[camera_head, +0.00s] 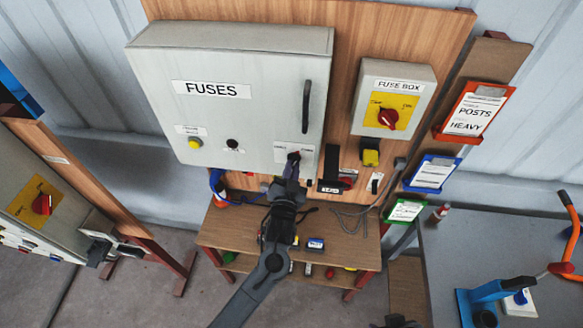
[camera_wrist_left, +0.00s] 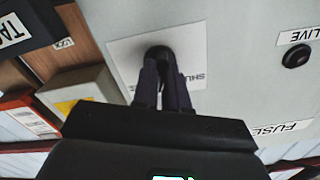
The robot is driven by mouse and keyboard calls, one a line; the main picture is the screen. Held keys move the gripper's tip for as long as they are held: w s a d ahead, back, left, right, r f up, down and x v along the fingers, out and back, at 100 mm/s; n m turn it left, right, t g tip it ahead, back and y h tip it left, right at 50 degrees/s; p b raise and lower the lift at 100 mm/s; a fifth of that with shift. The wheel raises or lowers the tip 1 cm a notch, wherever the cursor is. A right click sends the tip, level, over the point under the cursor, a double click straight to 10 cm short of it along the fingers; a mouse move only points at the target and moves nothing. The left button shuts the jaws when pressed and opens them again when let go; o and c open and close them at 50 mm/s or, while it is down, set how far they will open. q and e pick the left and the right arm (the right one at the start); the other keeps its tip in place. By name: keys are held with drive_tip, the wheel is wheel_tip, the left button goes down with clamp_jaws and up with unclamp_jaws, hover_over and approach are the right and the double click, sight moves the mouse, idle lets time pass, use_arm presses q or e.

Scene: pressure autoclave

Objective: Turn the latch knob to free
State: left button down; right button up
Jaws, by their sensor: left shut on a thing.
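The dark latch knob (camera_head: 294,157) is on a white label plate at the lower right of the grey FUSES cabinet door (camera_head: 255,115). My left gripper (camera_head: 291,168) reaches up to it from below and is shut on it. In the left wrist view, the two dark fingers (camera_wrist_left: 163,78) lie on either side of the black knob (camera_wrist_left: 159,53) and partly hide it. The label beside the knob is partly covered, so its full text cannot be read. A dark part at the bottom edge of the head view looks like my right gripper (camera_head: 395,322), mostly cut off.
A door handle (camera_head: 306,107) is above the knob. A fuse box with a red switch (camera_head: 388,118) hangs to the right. A wooden bench (camera_head: 345,250) with small items is below. Blue cable (camera_head: 217,185) hangs at the cabinet's lower left.

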use_arm(q)
drive_tip(key=shift+m+p, duration=0.6)
drive_tip(key=shift+m, duration=1.6)
drive_tip(key=c, duration=1.2)
unclamp_jaws()
drive_tip(key=shift+o, duration=0.2)
drive_tip(key=s+a+b, duration=0.1)
drive_tip(key=s+b, duration=0.1)
drive_tip(key=s, duration=0.8)
drive_tip(key=shift+s+a, duration=0.25)
drive_tip(key=shift+s, duration=0.15)
